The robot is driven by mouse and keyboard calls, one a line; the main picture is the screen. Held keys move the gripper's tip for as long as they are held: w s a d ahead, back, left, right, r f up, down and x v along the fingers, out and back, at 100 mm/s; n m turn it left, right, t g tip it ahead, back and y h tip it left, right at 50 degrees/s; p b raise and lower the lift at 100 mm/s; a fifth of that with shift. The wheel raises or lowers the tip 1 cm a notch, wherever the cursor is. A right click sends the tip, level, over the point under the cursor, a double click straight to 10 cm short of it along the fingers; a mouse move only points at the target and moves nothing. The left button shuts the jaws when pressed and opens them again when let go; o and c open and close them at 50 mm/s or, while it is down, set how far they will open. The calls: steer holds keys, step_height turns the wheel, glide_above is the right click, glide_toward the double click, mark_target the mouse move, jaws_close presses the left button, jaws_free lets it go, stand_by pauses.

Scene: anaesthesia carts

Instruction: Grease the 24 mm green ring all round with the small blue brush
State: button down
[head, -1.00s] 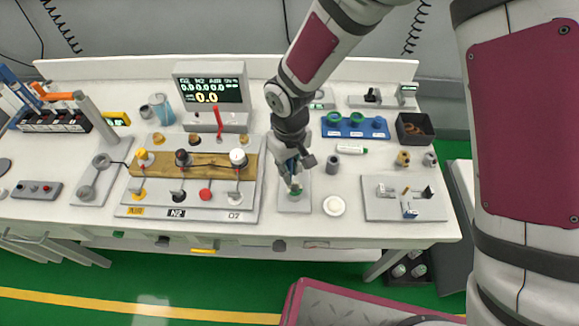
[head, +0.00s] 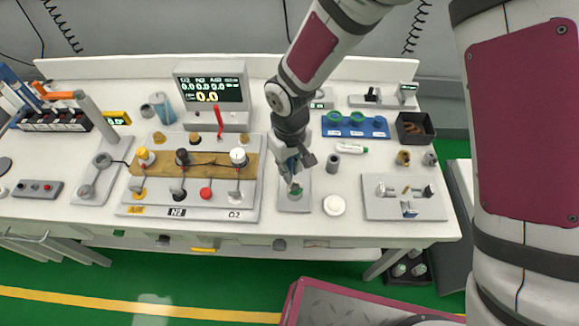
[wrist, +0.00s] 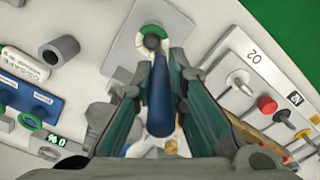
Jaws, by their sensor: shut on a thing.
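My gripper (head: 291,172) is shut on the small blue brush and points down over a small grey plate (head: 294,206). In the wrist view the brush's blue handle (wrist: 161,98) lies between the two fingers of my gripper (wrist: 160,85). Its tip end reaches a dark round post on the plate (wrist: 127,48). A green ring (wrist: 153,29) with pale patches shows around this post; the brush hides its near side. Whether the bristles touch the ring is too small to tell.
A blue holder (head: 340,133) with green rings stands behind on the right. A white round dish (head: 334,205) and a grey cylinder (head: 333,163) are right of the plate. The valve panel (head: 190,210) stands close on the left. A fixture plate (head: 385,211) is further right.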

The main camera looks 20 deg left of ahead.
steer(key=shift+r+p, duration=0.95)
steer(key=shift+r, duration=2.55)
